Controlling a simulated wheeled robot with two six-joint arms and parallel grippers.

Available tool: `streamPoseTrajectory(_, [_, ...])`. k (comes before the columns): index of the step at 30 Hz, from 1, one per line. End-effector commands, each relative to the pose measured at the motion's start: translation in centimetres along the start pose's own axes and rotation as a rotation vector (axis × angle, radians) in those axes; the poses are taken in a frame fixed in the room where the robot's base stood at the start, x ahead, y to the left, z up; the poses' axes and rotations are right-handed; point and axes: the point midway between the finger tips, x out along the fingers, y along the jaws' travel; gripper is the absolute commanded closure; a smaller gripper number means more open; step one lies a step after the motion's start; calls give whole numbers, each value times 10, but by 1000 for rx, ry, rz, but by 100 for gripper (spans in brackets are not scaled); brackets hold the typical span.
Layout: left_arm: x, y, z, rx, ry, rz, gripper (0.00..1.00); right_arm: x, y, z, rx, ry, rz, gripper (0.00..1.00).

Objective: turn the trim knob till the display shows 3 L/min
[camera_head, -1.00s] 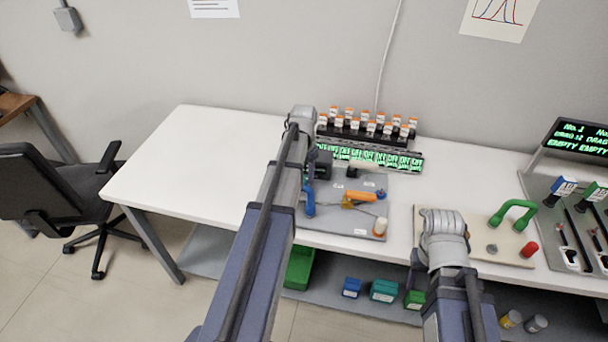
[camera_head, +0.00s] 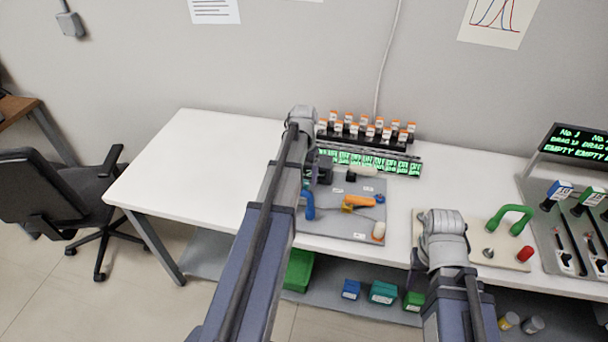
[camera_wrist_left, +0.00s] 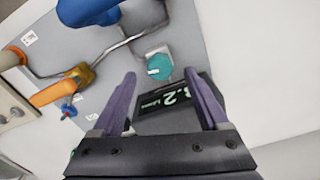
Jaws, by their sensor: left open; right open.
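The trim knob (camera_wrist_left: 158,66) is a round teal knob with a white mark, on a grey panel in the left wrist view. The display (camera_wrist_left: 165,105) is a dark box with pale digits that seem to read 3.2; the first digit is partly covered and the unit is hard to read. My left gripper (camera_wrist_left: 160,75) is open, with one purple finger on each side of the knob's near edge; contact is not visible. In the head view, my left gripper (camera_head: 318,174) is over the panel (camera_head: 340,228), mostly behind my arm. My right gripper is hidden.
On the panel are a blue handle (camera_head: 308,206) and an orange valve (camera_head: 358,201). Behind is a rack of orange-capped vials (camera_head: 366,130) with green-lit labels. A beige board with a green handle (camera_head: 512,217) is to the right. The table's left part is clear.

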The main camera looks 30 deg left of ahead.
Motion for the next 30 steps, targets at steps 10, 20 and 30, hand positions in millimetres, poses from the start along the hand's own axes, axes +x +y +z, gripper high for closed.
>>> streamPoseTrajectory(10, [-51, 0, 0, 0, 0, 0, 23, -50, 5, 3, 0, 0, 0, 50])
streamPoseTrajectory(20, [-54, 0, 0, 0, 0, 0, 23, -54, 5, 3, 0, 0, 0, 50])
streamPoseTrajectory(30, [-54, 3, 1, 3, -1, 0, 23, -54, 5, 3, 0, 0, 0, 50])
